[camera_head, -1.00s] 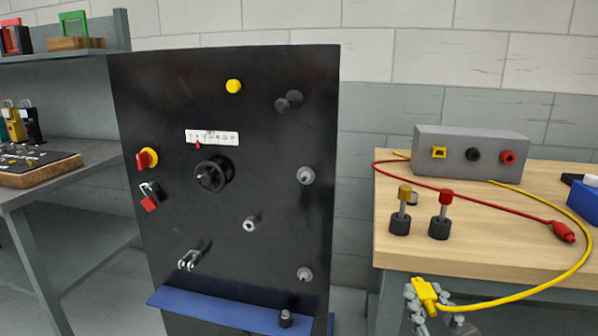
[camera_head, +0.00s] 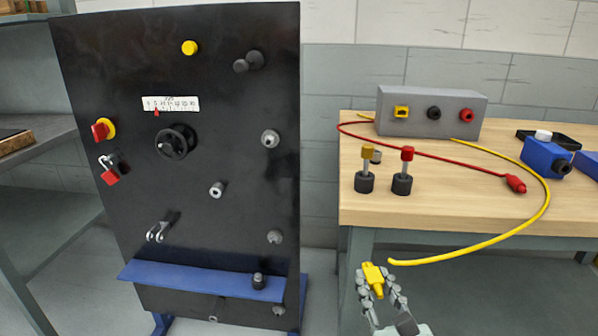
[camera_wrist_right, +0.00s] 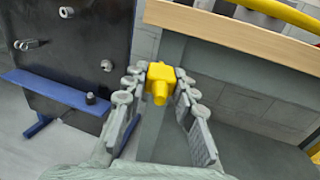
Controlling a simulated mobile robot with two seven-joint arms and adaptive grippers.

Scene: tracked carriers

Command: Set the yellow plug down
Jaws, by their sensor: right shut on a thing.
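The yellow plug (camera_head: 373,279) is held between the fingers of my right gripper (camera_head: 376,285), in front of and below the table's front edge. Its yellow cable (camera_head: 500,237) loops from the grey socket box, over the table's right part and back to near the plug. In the right wrist view the plug (camera_wrist_right: 160,82) sits between the fingertips of the gripper (camera_wrist_right: 160,86), with the table edge just beyond. My left gripper is not in view.
The wooden table (camera_head: 450,215) carries the grey socket box (camera_head: 435,112), a red plug (camera_head: 515,184), two posts with yellow (camera_head: 367,170) and red caps (camera_head: 404,172), and a blue box (camera_head: 546,160). Bare wood lies in the middle. A black panel (camera_head: 230,110) with a blue ledge (camera_head: 200,279) stands left.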

